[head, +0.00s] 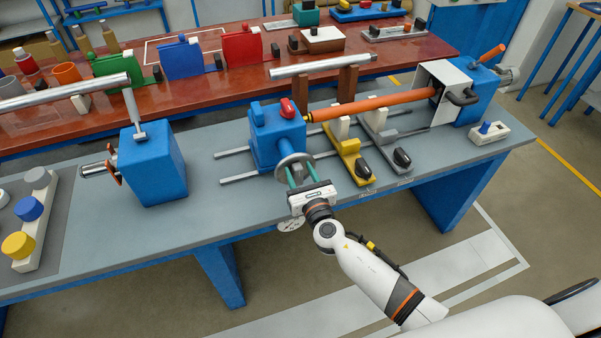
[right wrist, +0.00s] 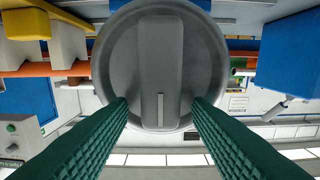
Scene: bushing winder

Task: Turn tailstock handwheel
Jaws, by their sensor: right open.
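The tailstock (head: 276,137) is a blue block with a red knob on top, standing on rails on the grey bench. Its handwheel (head: 294,166) is a grey disc on the side facing me. In the right wrist view the handwheel (right wrist: 160,65) fills the upper middle, with a raised upright bar (right wrist: 160,70) across its face. My right gripper (head: 301,178) is open in front of the handwheel. Its green fingers (right wrist: 160,104) reach to the disc's lower part, one on either side of the bar. Contact cannot be told. My left gripper is not in view.
An orange rod (head: 370,105) runs from the tailstock to the blue headstock (head: 468,90) at right. Yellow (head: 354,162) and grey (head: 385,141) supports with black knobs stand close right of the handwheel. A blue block (head: 152,170) stands left.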

